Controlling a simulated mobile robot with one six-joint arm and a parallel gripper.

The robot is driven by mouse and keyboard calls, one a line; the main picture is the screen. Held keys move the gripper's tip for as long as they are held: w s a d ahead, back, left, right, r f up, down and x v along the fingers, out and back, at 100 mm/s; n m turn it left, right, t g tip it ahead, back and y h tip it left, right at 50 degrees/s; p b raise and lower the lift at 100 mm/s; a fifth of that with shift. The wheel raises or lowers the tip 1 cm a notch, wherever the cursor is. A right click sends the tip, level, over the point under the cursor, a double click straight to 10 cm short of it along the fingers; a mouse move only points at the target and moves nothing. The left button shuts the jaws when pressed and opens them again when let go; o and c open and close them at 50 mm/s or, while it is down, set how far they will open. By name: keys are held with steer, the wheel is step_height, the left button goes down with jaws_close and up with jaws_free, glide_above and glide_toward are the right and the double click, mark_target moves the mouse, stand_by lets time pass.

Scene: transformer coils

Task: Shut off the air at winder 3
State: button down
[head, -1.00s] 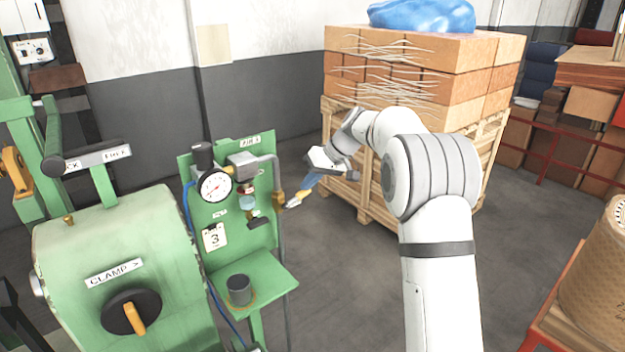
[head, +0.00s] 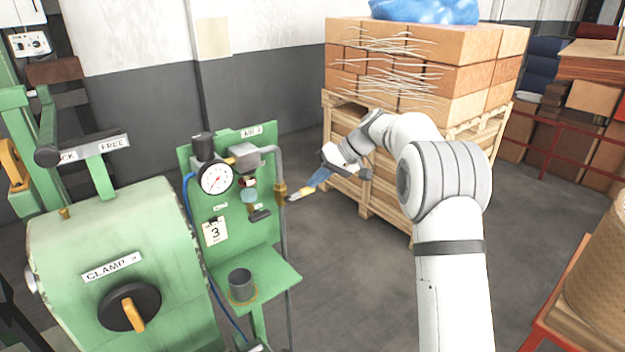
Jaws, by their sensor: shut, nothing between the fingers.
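The winder 3 air panel (head: 262,215) is a green plate with a "3" tag (head: 215,231) and an air label at the top. A brass valve (head: 281,191) sits on the grey vertical pipe at its right edge. A short lever (head: 304,192), silver with a yellow end, sticks out to the right, crosswise to the pipe. My gripper (head: 313,184) has blue fingers pointing down-left, shut and empty. Their tips are at the lever's outer end; whether they touch it I cannot tell.
A round gauge (head: 215,179) and regulator sit left of the valve. A green shelf holds a grey cup (head: 241,285). The green winder (head: 115,270) stands at left. A pallet of boxes (head: 420,70) stands close behind my arm. Open floor lies below the gripper.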

steer(key=shift+s+f, duration=0.1)
steer(key=shift+f, duration=0.3)
steer(key=w+d+f+v, duration=0.1)
steer(key=w+v, duration=0.1)
steer(key=v, duration=1.1)
steer(key=s+d+r+m+t+h, duration=0.1)
steer(key=s+d+r+m+h, duration=0.15)
steer(key=s, duration=0.75)
steer(key=s+d+f+m+h, duration=0.1)
steer(key=s+d+f+h, duration=0.1)
steer(key=s, duration=0.8)
steer(key=s+d+f+m+t+h, duration=0.1)
steer(key=s+f, duration=0.3)
steer(key=s, duration=0.7)
steer(key=s+d+f+m+t+h, duration=0.1)
steer(key=s+d+f+m+h, duration=0.1)
steer(key=s, duration=0.9)
step_height(320, 180, down, 2)
steer(key=shift+d+f+h, duration=0.1)
steer(key=shift+d+h, duration=0.55)
steer(key=shift+d, duration=0.45)
